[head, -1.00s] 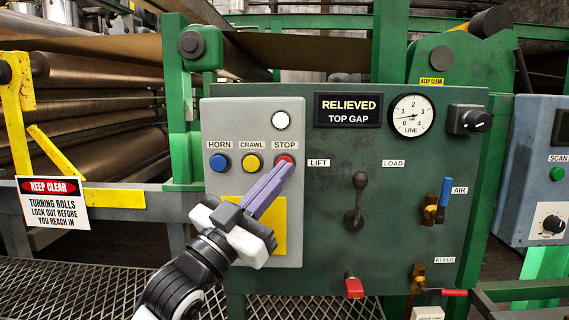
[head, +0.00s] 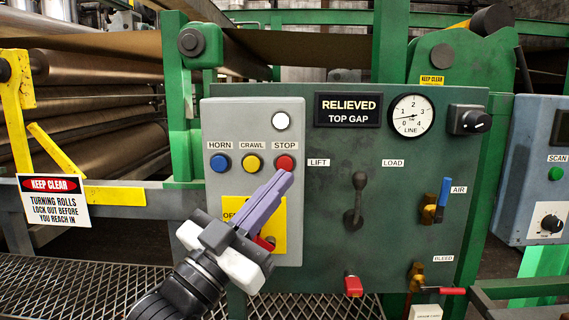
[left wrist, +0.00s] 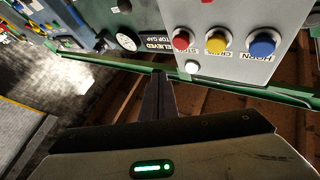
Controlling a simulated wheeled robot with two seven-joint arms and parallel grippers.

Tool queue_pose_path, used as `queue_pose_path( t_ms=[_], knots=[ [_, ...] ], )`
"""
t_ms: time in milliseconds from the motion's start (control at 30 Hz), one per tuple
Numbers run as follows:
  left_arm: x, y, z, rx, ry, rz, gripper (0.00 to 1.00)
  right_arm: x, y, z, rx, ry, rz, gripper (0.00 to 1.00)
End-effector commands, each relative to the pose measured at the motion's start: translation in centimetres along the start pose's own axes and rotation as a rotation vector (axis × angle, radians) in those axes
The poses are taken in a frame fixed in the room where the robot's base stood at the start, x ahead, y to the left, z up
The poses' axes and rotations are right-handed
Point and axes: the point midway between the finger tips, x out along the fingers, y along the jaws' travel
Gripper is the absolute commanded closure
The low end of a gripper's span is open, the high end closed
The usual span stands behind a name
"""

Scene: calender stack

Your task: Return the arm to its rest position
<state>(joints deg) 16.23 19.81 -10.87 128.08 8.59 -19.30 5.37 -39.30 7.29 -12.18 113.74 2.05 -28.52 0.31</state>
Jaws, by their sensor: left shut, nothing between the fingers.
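My left gripper (head: 285,178) is shut and empty, its purple fingers pointing up and to the right. In the head view its tips overlap the panel just below the red STOP button (head: 285,162); the button's face is uncovered. The fingers and wrist cover part of a yellow plate (head: 279,215) and most of a red part low on the grey button box (head: 252,111). The left wrist view shows the shut fingers (left wrist: 160,78) and, upside down, the red STOP button (left wrist: 183,39). My right gripper is not in view.
The green panel holds a lift/load lever (head: 356,200), a blue AIR handle (head: 444,192), a red-handled bleed valve (head: 452,292) and a gauge (head: 412,115). Turning rolls (head: 95,70) and a KEEP CLEAR sign (head: 53,202) are at the left. A mesh grating (head: 70,290) lies below.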

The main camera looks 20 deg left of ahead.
Motion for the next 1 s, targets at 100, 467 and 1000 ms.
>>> queue_pose_path(
  t_ms=[100, 467, 1000],
  knots=[
    [-0.1, 0.0, 0.0, 0.000, -0.001, -0.001, 1.00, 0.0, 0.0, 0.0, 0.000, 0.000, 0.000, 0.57],
    [0.0, 0.0, 0.0, 0.000, 0.000, 0.000, 1.00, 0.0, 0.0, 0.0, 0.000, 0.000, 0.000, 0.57],
    [-9.6, 3.8, 18.6, -0.115, -0.434, -0.027, 1.00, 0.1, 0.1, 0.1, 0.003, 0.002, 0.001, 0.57]
  ],
)
